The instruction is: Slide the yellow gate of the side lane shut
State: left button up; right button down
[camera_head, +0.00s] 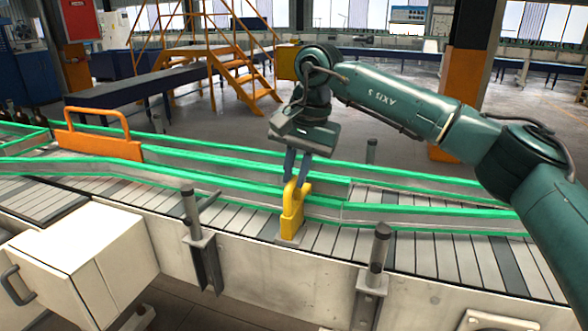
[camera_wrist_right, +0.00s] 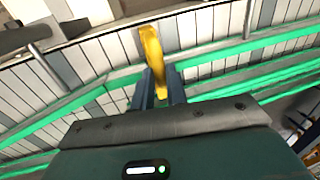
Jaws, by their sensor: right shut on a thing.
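The yellow gate (camera_head: 291,218) stands upright at the near green-edged rail of the conveyor, with a looped handle on top. My right gripper (camera_head: 297,183) comes down from above and is shut on the gate's handle. In the right wrist view the yellow gate (camera_wrist_right: 152,52) runs between the two dark fingers of my right gripper (camera_wrist_right: 158,90). The fingers hide part of the handle. The side lane's slats (camera_head: 330,240) show on the near side of the gate. My left gripper is not in view.
An orange gate (camera_head: 100,142) with a tall handle stands further left on the conveyor. Dark bottles (camera_head: 14,112) stand at the far left. Grey posts (camera_head: 378,255) rise along the near edge. A white box (camera_head: 85,260) with a handle is at the lower left.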

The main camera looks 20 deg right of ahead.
jog(key=c, duration=1.4)
grip_release()
jog(key=shift+w+d, duration=0.1)
jog(key=shift+w, duration=0.1)
jog(key=shift+r, duration=0.1)
notch_tip(320, 180, up, 13)
jog(key=s+d, duration=0.1)
jog(key=d, duration=0.1)
jog(key=shift+s, duration=0.3)
